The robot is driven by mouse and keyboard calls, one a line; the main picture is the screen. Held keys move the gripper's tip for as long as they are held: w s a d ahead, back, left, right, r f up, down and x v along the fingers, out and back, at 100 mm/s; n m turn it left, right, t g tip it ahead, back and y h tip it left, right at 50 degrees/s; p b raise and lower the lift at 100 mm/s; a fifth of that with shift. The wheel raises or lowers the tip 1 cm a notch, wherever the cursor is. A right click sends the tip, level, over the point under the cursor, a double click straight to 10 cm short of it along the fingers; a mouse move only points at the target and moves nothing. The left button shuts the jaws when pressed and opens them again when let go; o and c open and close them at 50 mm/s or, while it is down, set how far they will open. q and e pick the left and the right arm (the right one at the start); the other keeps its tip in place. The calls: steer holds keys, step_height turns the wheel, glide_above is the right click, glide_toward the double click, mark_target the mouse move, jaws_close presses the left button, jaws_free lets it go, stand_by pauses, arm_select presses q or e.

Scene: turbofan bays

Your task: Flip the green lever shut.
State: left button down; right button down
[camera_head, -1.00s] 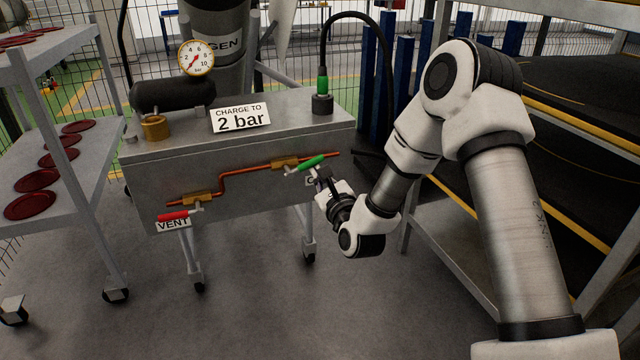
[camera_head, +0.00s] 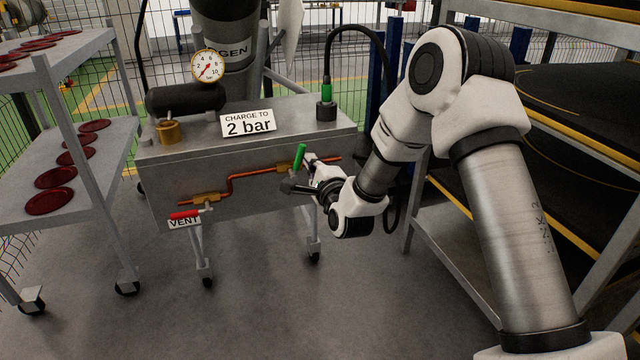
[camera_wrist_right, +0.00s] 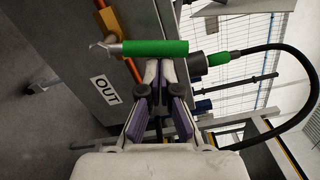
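The green lever (camera_head: 299,157) is on the right end of the copper pipe on the grey tank's front. It stands nearly upright, across the pipe. My right gripper (camera_head: 304,172) is right beside it, partly hiding the valve. In the right wrist view the green lever (camera_wrist_right: 155,47) lies crosswise just beyond the fingertips of my right gripper (camera_wrist_right: 159,66). The fingertips look close together with nothing between them. They seem to touch the lever's side or nearly so; I cannot tell which. My left gripper is not in view.
A red lever (camera_head: 184,215) sits above the VENT label at the pipe's left end. The OUT label (camera_wrist_right: 104,90) is near the green lever. A gauge (camera_head: 208,66) and a black hose (camera_head: 352,32) stand on the tank. A shelf rack (camera_head: 440,205) is close on the right.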

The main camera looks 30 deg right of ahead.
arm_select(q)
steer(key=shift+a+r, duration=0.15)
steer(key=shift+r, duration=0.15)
arm_select(e)
steer(key=shift+w+a+r+n, duration=0.15)
steer(key=shift+a+r+n, duration=0.25)
steer(key=shift+a+n, duration=0.5)
steer(key=shift+d, duration=0.1)
